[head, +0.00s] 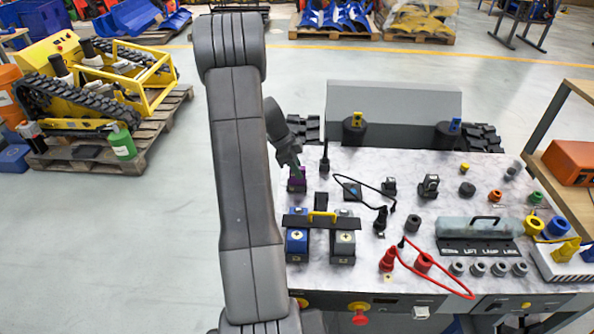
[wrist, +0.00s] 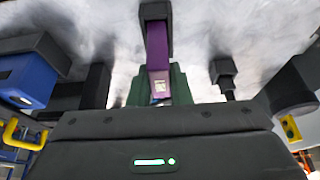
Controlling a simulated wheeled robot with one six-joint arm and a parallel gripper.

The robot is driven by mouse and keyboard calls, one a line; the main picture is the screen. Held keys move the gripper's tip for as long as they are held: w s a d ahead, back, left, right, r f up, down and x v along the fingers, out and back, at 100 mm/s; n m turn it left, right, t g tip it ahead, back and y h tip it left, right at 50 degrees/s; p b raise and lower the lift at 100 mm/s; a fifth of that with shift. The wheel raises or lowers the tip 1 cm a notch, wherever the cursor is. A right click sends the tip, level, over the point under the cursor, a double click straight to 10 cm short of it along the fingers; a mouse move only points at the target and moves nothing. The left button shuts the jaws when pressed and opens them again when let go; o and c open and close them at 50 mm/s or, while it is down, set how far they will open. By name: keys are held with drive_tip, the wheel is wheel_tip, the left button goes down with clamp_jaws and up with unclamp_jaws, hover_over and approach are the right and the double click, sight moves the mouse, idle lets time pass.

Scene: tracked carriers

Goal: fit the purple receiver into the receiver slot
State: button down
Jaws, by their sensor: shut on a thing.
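The purple receiver (head: 297,183) is at the left edge of the marbled worktop, just below my gripper (head: 292,168). In the wrist view, the receiver (wrist: 157,50) is a long purple piece with a small pale label, held between my gripper's fingers (wrist: 157,88). My gripper is shut on it. A dark grey piece (wrist: 155,10) surrounds or caps the receiver's far end. I cannot tell whether this is the receiver slot or how deep the receiver sits in it. My fingers partly hide the receiver's near end.
A blue block (head: 297,243) and a grey block (head: 342,246) stand in front under a black bar with a yellow handle (head: 321,216). A black upright connector (head: 324,160) stands close to the right.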

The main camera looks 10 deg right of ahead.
drive_tip(key=shift+f, duration=0.65)
drive_tip(key=shift+f, duration=0.15)
drive_tip(key=c, duration=1.3)
unclamp_jaws()
drive_tip(key=shift+r, duration=0.25)
drive_tip(key=b+v, duration=0.2)
drive_tip(key=v, duration=0.9)
drive_tip(key=shift+a+r, duration=0.3)
drive_tip(key=shift+r, duration=0.05)
drive_tip(key=shift+d+f, duration=0.1)
